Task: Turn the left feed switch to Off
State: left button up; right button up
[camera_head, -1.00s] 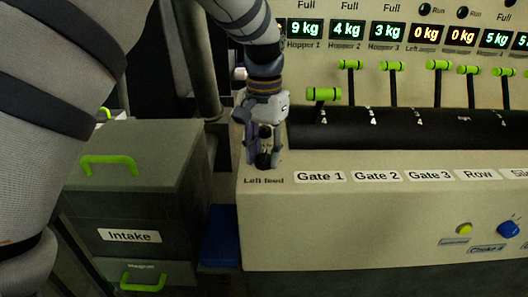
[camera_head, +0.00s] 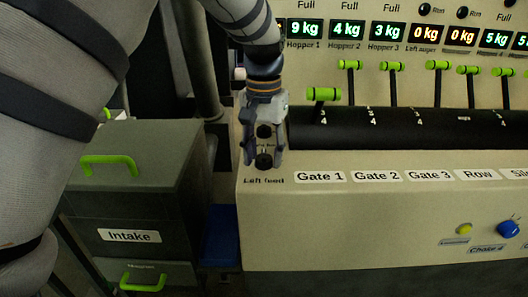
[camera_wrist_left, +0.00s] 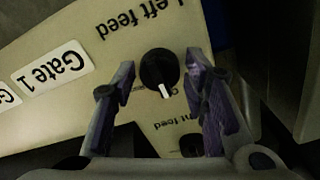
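The left feed switch is a round black knob (camera_wrist_left: 158,70) with a white pointer, on the cream panel beside the upside-down "Left feed" label. The pointer aims toward the bottom of the wrist view. In the head view the knob (camera_head: 264,162) sits just above its label, at the panel's left end. My left gripper (camera_wrist_left: 161,78) is open, with one finger on each side of the knob and a visible gap to each. In the head view the left gripper (camera_head: 264,156) points down over the panel. The small lettering by the knob is partly hidden. My right gripper is not in view.
A second dark knob (camera_wrist_left: 191,144), with a label ending in "ht feed", is partly hidden by the gripper. Green-handled gate levers (camera_head: 323,94) stand right of the gripper. A grey Intake cabinet (camera_head: 130,205) stands left, with a blue object (camera_head: 221,236) between it and the panel.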

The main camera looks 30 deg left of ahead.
aim_at(264, 153)
pick_arm(q)
jog(key=shift+o, duration=0.2)
notch_tip(264, 153, up, 12)
dwell(0.4)
